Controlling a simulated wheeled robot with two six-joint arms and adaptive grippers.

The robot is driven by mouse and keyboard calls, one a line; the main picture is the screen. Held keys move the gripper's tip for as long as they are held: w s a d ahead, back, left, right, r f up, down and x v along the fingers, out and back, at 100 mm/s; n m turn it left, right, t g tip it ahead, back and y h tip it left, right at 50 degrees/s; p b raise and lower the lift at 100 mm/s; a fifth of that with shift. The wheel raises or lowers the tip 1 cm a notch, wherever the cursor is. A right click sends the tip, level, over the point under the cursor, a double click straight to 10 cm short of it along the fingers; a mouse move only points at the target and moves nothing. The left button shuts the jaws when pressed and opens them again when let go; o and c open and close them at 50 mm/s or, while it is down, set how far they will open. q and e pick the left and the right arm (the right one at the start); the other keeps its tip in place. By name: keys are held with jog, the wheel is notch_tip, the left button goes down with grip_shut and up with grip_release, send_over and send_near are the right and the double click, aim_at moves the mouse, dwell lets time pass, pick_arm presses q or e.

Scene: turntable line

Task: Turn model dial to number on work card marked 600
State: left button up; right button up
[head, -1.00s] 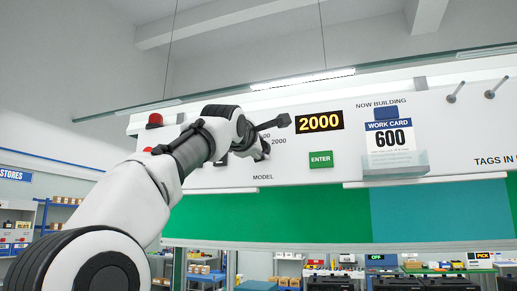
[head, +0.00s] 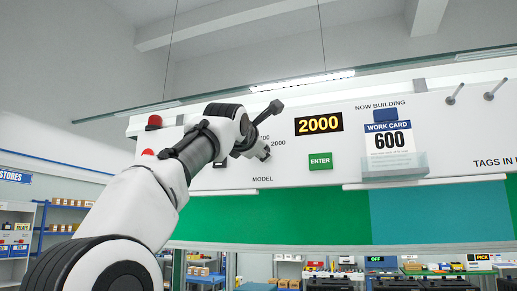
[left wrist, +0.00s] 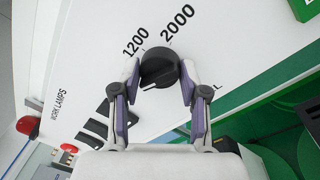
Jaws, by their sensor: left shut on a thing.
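The black model dial (left wrist: 158,67) is on the white panel, between the two fingers of my left gripper (left wrist: 160,85), which is shut on it. The labels 1200 and 2000 show beside the dial; I cannot clearly read where its pointer stands. In the head view my left gripper (head: 262,152) reaches the panel above the word MODEL and hides the dial. The display (head: 319,124) reads 2000. The work card (head: 388,139) reads 600 and stands in a clear holder under NOW BUILDING. My right gripper is not in view.
Pegs (head: 455,94) stick out at the panel's upper right. Red lamps (head: 154,122) are at its left. Dark switches (left wrist: 97,128) lie left of my gripper in the wrist view.

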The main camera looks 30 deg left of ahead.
pick_arm(q)
jog(key=o, duration=1.1)
jog(key=shift+w, duration=0.15)
jog(key=shift+o, duration=0.2)
